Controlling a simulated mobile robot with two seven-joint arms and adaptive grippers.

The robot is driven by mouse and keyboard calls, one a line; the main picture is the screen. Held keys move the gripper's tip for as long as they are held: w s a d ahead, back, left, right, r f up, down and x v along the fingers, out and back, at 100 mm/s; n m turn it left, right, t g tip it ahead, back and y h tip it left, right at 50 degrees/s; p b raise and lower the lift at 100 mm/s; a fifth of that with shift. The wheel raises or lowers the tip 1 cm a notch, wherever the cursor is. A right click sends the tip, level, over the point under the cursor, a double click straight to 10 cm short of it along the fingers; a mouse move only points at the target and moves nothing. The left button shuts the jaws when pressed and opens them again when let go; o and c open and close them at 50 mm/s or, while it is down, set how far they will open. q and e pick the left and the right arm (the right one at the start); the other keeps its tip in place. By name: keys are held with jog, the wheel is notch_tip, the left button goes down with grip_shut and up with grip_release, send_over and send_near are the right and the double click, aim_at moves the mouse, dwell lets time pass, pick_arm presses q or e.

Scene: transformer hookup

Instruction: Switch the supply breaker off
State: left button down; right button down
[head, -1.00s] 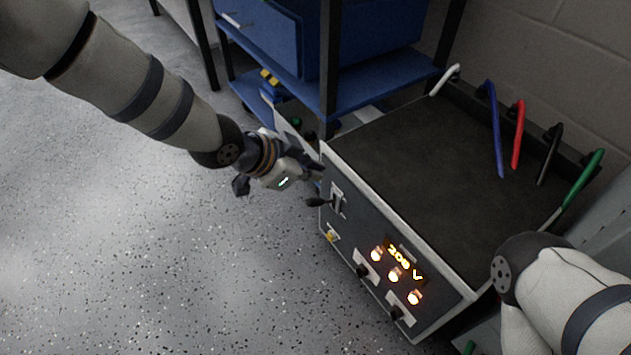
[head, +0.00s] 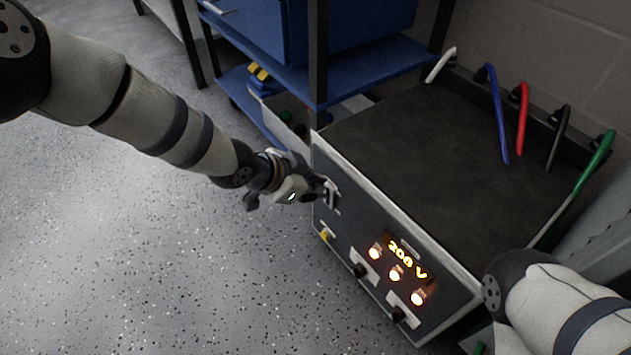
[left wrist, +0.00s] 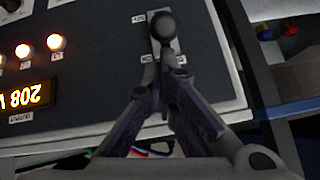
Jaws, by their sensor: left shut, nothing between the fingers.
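The supply breaker is a dark lever with a round knob (left wrist: 162,25) on a pale plate on the grey supply box's front panel (head: 350,225). In the head view the breaker plate (head: 332,198) shows beside my left gripper (head: 322,187), which hides the lever's knob. In the left wrist view the shut, empty fingertips (left wrist: 160,80) lie close to the lever, in line with its shaft; I cannot tell whether they touch it. The voltage display (head: 407,259) reads 208 V and the lamps (head: 395,273) are lit. My right gripper is out of view.
Black knobs (head: 360,271) sit low on the panel. White, blue, red, black and green cables (head: 522,125) rise at the box's back. A blue shelf cart (head: 365,85) stands behind it. The speckled floor at left is clear.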

pick_arm(q)
jog(key=shift+s+a+f, duration=0.2)
